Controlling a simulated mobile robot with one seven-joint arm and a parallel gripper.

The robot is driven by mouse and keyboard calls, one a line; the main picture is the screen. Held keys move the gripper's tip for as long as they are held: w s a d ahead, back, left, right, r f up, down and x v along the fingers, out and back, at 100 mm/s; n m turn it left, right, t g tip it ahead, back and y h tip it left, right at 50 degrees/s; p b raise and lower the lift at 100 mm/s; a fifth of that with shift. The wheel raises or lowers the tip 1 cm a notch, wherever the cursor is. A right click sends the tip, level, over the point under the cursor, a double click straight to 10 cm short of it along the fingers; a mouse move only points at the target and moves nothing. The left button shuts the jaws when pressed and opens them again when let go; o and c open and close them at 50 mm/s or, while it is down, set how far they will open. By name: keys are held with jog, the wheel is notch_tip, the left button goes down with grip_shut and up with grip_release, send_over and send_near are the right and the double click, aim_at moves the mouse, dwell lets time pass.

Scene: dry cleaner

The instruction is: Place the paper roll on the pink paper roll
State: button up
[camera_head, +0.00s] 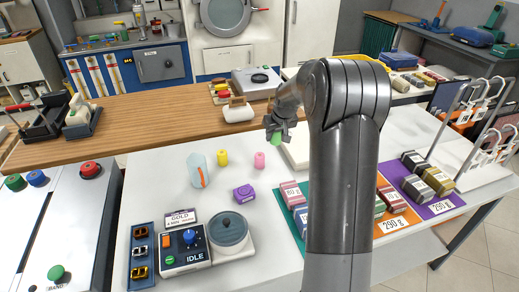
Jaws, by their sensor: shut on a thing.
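My gripper (279,127) points down and is shut on a small green roll (276,139). The roll's lower part shows below the fingers; the rest is hidden by them. The pink paper roll (260,160) stands upright on the white table, a little lower and to the left of my gripper in the picture. The green roll appears apart from the pink one. A yellow roll (222,157) stands upright to the left of the pink roll.
A scale-like device (230,235) and a dark tray (143,255) stand nearer. Labelled blocks lie on coloured mats (441,207) at right.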

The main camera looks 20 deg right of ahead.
send_over(260, 155)
notch_tip(260, 155, down, 4)
jog(key=shift+w+r, duration=0.1)
jog(key=shift+f, duration=1.95)
jog(key=shift+f, duration=0.1)
jog(key=o, duration=1)
